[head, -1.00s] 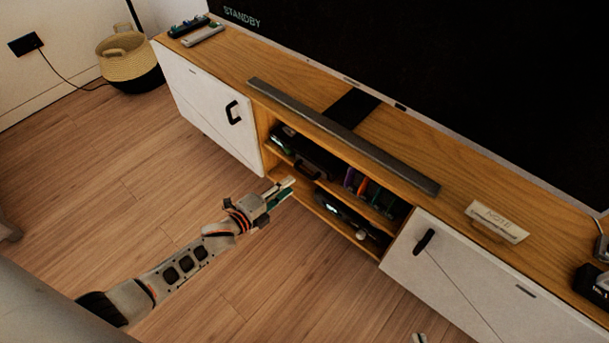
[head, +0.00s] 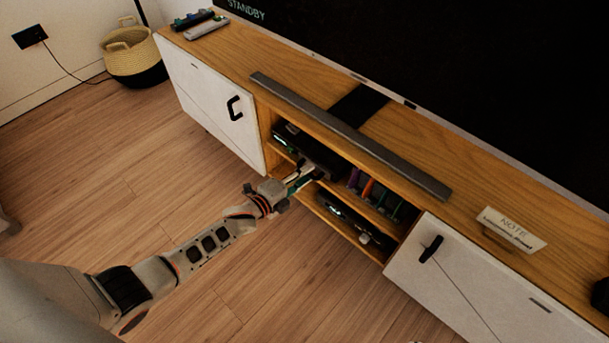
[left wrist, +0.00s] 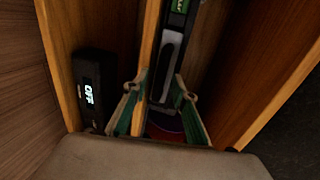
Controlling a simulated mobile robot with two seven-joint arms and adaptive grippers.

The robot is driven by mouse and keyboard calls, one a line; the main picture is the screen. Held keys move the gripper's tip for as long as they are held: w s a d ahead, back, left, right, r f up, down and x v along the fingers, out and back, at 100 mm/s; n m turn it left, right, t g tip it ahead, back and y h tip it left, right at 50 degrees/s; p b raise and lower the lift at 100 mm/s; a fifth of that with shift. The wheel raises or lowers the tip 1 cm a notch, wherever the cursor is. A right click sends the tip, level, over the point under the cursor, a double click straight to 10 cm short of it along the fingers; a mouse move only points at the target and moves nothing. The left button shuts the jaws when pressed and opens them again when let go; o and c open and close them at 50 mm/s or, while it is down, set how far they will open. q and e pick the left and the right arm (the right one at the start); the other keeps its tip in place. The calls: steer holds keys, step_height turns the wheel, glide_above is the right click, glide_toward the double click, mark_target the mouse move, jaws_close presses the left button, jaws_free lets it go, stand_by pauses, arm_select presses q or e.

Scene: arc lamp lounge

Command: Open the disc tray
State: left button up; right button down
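A dark player (head: 312,150) with a green-lit display sits on the upper shelf of the open middle bay. In the left wrist view its front (left wrist: 175,35) shows a pale, rounded piece (left wrist: 168,68). A red and purple rounded surface (left wrist: 165,130) shows low between my fingers; I cannot tell whether it is a disc on a tray. My left gripper (head: 302,178) is at the mouth of the bay in front of the player. In the left wrist view its green fingers (left wrist: 158,98) are apart, with a shelf edge seen between them. My right gripper is out of view.
A second device (left wrist: 88,92) reading OFF is on the lower shelf. Coloured cases (head: 375,192) stand right of the player. White doors (head: 215,110) flank the bay. A soundbar (head: 350,135) and a note card (head: 512,230) lie on top. The floor in front is clear.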

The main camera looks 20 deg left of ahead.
arm_select(q)
jaws_close()
steer(key=shift+s, duration=0.1)
